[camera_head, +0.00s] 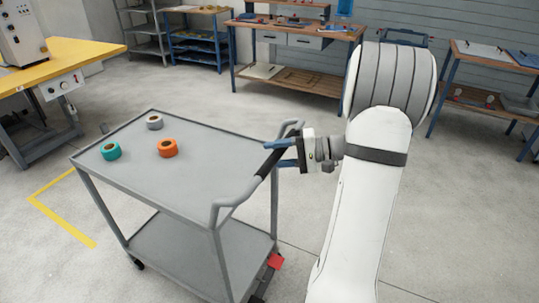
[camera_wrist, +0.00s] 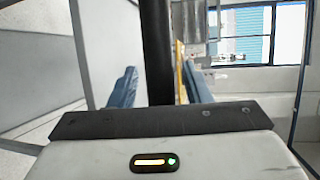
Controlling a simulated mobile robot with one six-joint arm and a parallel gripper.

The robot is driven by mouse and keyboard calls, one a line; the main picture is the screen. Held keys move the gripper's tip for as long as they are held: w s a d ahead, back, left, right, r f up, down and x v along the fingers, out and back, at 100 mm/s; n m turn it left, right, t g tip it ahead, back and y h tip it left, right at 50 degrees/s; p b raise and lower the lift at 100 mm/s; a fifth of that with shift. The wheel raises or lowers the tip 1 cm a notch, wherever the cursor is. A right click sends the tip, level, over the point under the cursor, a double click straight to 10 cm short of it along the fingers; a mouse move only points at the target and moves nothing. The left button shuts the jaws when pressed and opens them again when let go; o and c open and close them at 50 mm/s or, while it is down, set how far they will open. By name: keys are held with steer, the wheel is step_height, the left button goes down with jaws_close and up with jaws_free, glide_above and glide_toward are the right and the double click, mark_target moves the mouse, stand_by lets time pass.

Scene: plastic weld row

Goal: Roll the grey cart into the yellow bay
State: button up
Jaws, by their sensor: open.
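The grey cart (camera_head: 205,195) stands in the middle of the head view, with a flat top, a lower shelf and a handle with a black grip (camera_head: 270,160) on its right side. My gripper (camera_head: 272,154) is at this handle, its blue fingers open on either side of the black grip. In the wrist view the black grip (camera_wrist: 157,50) runs upright between the two spread fingers. Contact cannot be told. The yellow bay marking (camera_head: 62,217) is a line corner on the floor, left of the cart; the rest of its outline is not seen.
Teal (camera_head: 111,150), orange (camera_head: 167,148) and grey (camera_head: 154,122) rolls lie on the cart top. A red piece (camera_head: 275,260) shows low by the cart's right corner. A yellow-topped machine table (camera_head: 75,58) stands at the left, workbenches (camera_head: 290,70) behind. Floor between is clear.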

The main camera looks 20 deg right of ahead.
steer(key=shift+x, duration=0.95)
steer(key=shift+c, duration=0.2)
jaws_close()
